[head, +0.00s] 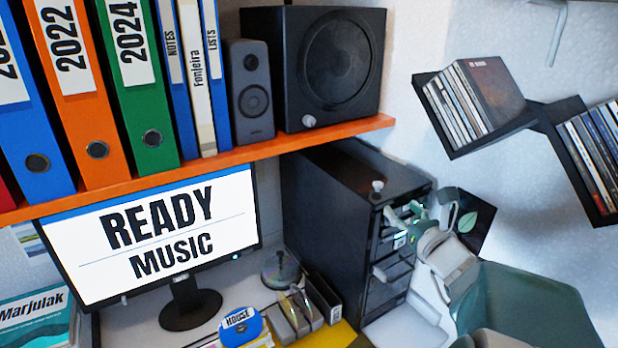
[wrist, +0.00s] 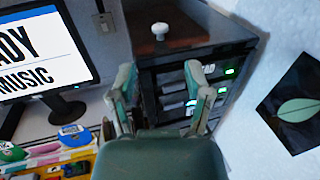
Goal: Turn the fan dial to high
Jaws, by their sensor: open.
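No dial marked as a fan dial can be read in either view. A pale round knob (head: 377,186) stands on top of the dark cabinet (head: 335,200), near its front corner; it also shows in the wrist view (wrist: 160,31). Another pale knob (head: 309,121) is low on the large black speaker. My gripper (head: 408,222) is at the cabinet's upper front. In the wrist view my gripper (wrist: 161,82) has its two fingers spread, with nothing held between them. The cabinet-top knob appears beyond and above the fingertips, apart from them.
The cabinet front has slots with green lights (wrist: 230,71). An orange shelf (head: 220,165) above the desk bears binders and speakers. The monitor (head: 150,236) reads "READY MUSIC". Disc shelves (head: 540,118) hang on the right wall. A dark leaf picture (wrist: 292,100) is right of the cabinet.

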